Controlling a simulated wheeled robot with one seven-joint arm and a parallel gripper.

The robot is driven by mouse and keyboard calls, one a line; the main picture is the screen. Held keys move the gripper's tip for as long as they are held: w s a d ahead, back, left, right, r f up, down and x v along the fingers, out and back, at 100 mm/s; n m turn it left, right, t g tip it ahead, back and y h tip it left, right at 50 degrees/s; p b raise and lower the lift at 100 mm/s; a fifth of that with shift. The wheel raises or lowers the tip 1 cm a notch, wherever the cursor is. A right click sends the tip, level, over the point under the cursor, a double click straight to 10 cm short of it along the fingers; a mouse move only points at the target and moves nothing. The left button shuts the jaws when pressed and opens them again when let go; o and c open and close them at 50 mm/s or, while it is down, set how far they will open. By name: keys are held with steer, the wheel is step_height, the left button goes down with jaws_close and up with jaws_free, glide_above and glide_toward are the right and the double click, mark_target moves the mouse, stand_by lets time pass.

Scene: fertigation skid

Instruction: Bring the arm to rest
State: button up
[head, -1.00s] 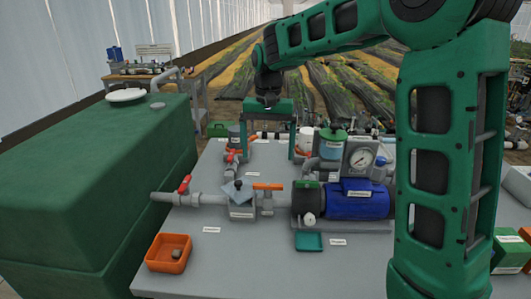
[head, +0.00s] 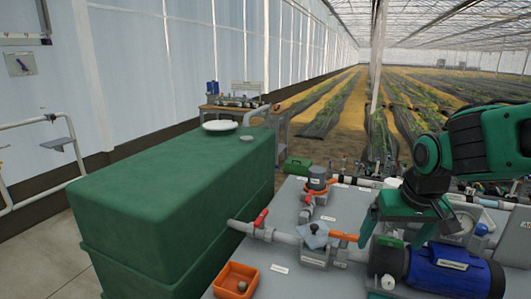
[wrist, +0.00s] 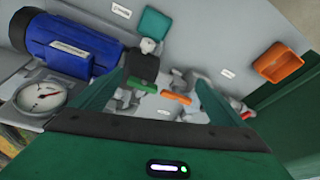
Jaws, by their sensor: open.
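My gripper (head: 398,232) is green and hangs fingers-down over the grey skid top (head: 300,195), at the right of the head view. Its fingers are apart with nothing held between them. In the wrist view my gripper (wrist: 163,88) shows its two green fingers spread, with an orange-handled valve (wrist: 176,97) and grey pipework visible beyond. The blue pump (head: 452,274) is below and to the right of my gripper in the head view. I cannot tell the exact clearance between fingers and fittings.
A large green tank (head: 170,205) stands left of the skid. A workbench (head: 245,112) stands behind. Open floor shows at the lower left (head: 40,245).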

steer(key=s+d+f+m+g, duration=0.1)
steer(key=s+d+m, duration=0.1)
steer(key=s+d, duration=0.4)
steer(key=s+d+f+m+g, duration=0.2)
steer(key=s+d, duration=0.3)
steer(key=s, duration=0.9)
steer(key=shift+s+d+f+m+g, duration=0.3)
steer(key=shift+s+d+m, duration=0.1)
steer(key=shift+m, duration=0.3)
